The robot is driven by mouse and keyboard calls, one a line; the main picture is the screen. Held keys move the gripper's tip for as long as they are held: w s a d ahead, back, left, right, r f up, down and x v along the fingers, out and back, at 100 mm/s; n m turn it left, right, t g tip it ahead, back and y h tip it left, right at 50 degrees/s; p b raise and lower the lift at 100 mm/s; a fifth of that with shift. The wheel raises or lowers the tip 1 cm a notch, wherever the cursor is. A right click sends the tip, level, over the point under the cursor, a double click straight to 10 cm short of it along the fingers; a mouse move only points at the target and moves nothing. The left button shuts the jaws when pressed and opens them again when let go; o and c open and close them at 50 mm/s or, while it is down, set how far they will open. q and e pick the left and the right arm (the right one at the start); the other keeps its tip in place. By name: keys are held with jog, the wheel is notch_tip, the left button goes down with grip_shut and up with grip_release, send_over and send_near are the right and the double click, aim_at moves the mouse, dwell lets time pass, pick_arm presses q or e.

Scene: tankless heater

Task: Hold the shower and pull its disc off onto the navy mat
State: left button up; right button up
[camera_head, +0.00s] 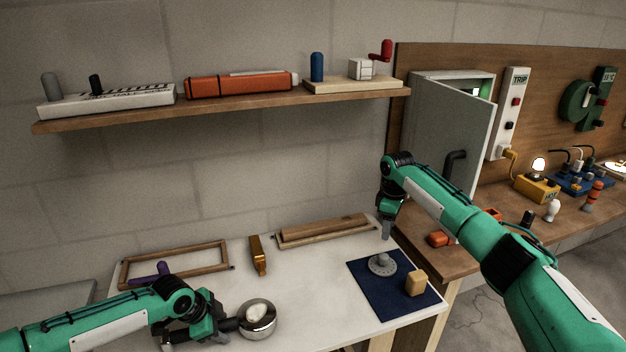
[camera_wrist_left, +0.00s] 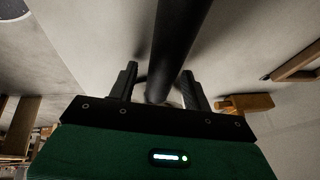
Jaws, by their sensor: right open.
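The shower (camera_head: 257,319) has a round chrome head with a pale face and a dark handle, at the front of the white table. My left gripper (camera_head: 228,326) is shut on its handle; the left wrist view shows the black handle (camera_wrist_left: 176,45) between the two fingers (camera_wrist_left: 160,82). A grey disc (camera_head: 382,264) with a small raised centre lies flat on the navy mat (camera_head: 372,292). My right gripper (camera_head: 387,232) is open and empty, pointing down above the mat's back edge, apart from the disc. Its fingertips are small in the head view.
A tan block (camera_head: 416,283) stands on the mat's right part. A gold block (camera_head: 258,256), a wooden frame (camera_head: 200,258) and a wooden tray (camera_head: 325,232) lie farther back. A shelf (camera_head: 225,105) overhangs behind. The table between shower and mat is clear.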

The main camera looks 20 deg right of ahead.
pick_arm(q)
jog(key=v, duration=1.2)
dwell(0.3)
